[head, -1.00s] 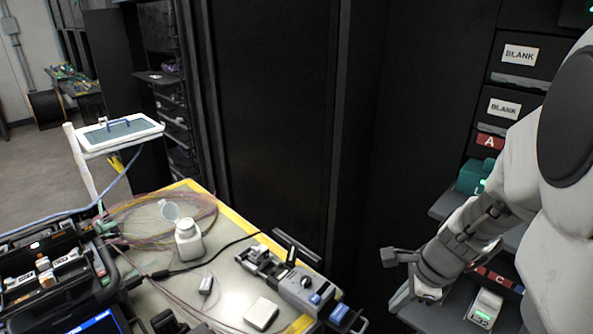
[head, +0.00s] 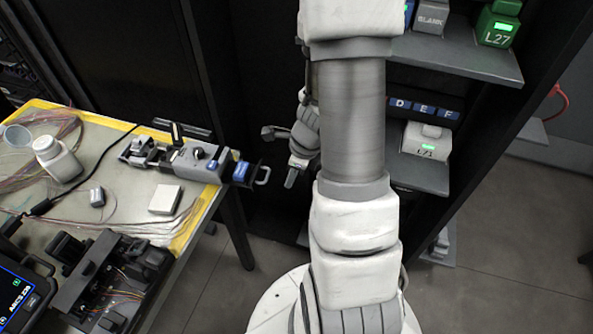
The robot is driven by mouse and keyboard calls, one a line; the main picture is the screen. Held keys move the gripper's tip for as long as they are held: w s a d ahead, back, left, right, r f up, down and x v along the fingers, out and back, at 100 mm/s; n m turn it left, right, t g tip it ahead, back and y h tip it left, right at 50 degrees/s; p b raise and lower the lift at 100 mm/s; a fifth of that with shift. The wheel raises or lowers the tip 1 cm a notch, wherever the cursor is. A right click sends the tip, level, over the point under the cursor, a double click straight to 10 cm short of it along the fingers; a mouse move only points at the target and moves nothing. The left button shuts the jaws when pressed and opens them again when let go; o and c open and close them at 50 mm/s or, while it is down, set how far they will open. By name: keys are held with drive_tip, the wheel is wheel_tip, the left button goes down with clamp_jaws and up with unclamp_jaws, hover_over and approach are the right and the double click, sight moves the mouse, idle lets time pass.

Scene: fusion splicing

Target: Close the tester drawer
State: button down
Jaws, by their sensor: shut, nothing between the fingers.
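The tester (head: 190,158) is a grey device at the right end of the workbench. Its dark drawer (head: 252,172) sticks out past the bench edge on the right side. My gripper (head: 290,182) is shut and empty, pointing down just right of the handle with a small gap in the picture. My own arm covers part of the view to its right. I cannot tell the depth between gripper and handle.
The workbench (head: 205,198) holds a white bottle (head: 60,162), a white box (head: 165,199), loose fibres and a splicer (head: 105,285). A rack shelf (head: 465,55) with labelled modules stands at right. Open floor (head: 225,262) lies beside the bench.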

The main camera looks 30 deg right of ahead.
sight(243, 169)
drive_tip(key=shift+w+a+r, duration=0.3)
drive_tip(key=shift+w+a, duration=0.3)
drive_tip(key=shift+w, duration=0.1)
drive_tip(key=shift+w+a+r, duration=0.25)
drive_tip(key=shift+w+a, duration=0.35)
drive_tip(key=shift+w, duration=0.05)
drive_tip(key=w+a+p, duration=0.4)
drive_tip(key=w+a, duration=0.1)
drive_tip(key=w, duration=0.1)
drive_tip(key=shift+a+r, duration=0.15)
drive_tip(key=shift+a, duration=0.2)
drive_tip(key=shift+w+a, duration=0.2)
